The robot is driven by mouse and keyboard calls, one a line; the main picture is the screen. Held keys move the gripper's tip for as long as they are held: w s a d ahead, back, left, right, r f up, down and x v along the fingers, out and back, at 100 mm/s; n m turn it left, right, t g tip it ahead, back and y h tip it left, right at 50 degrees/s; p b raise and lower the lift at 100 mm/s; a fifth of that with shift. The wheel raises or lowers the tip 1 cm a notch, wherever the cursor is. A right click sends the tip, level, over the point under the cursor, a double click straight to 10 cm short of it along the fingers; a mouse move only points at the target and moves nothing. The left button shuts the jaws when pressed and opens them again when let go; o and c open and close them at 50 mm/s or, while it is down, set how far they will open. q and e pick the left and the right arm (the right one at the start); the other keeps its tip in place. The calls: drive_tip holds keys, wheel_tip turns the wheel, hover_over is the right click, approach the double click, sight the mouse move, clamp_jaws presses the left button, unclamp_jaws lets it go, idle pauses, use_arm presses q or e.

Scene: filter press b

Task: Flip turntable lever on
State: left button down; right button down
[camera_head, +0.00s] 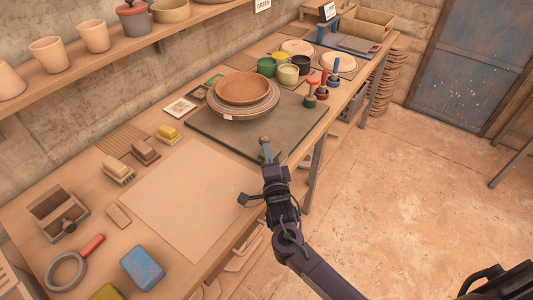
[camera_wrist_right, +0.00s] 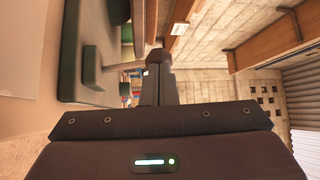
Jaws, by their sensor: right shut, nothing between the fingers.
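The turntable (camera_head: 243,110) is a round wheel with a brown bowl (camera_head: 243,88) on it, standing on a dark green board (camera_head: 205,124). A small brown knob (camera_head: 264,139), which looks like the lever's end, shows at the board's front edge. My right gripper (camera_head: 268,157) points at the knob from the front, with its fingers shut and empty. In the right wrist view the dark knob (camera_wrist_right: 158,56) appears right at the tips of the shut fingers (camera_wrist_right: 158,90); I cannot tell whether they touch. The lever's shaft is mostly hidden.
A pale flat sheet (camera_head: 195,200) lies left of my arm. Several paint pots (camera_head: 288,74) and tools stand behind the turntable. Sponges, a blue block (camera_head: 142,267) and a red-handled ring tool (camera_head: 65,270) lie on the near left. The floor (camera_head: 430,180) at right is open.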

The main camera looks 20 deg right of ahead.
drive_tip(key=shift+w+d+r+m+g+p, duration=0.3)
drive_tip(key=shift+d+r+m+g+p, duration=0.3)
drive_tip(key=shift+p, duration=0.4)
drive_tip(key=s+d+r+m+g+p, duration=0.1)
drive_tip(key=s+r+m+g, duration=0.1)
drive_tip(key=s, duration=0.3)
drive_tip(key=shift+s+d+r+m+g+y+p, duration=0.15)
drive_tip(key=shift+d+r+m+g+y+p, duration=0.2)
drive_tip(key=shift+m+g+y+p, duration=0.05)
idle(0.3)
